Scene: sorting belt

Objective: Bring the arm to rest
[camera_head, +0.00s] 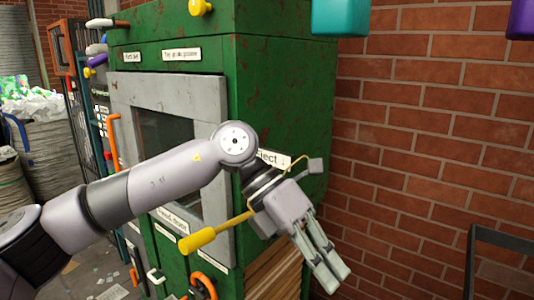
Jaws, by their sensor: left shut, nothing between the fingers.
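My left arm (150,187) reaches in from the left, across the front of a green cabinet-like machine (275,85). My left gripper (325,262) hangs at the arm's end, pointing down and to the right near the machine's right corner. Its fingers are close together with nothing held. A yellow-handled lever (200,239) shows beside the gripper; the gripper's wrist partly covers its far end, and I cannot tell whether they touch. My right gripper is not in view.
A label ending in "ject" (273,158) is partly hidden behind my arm. A brick wall (430,130) stands at the right, with a dark metal frame (500,238) at the lower right. Filled sacks (45,140) stand at the left. Orange handles (202,286) stick out low on the machine.

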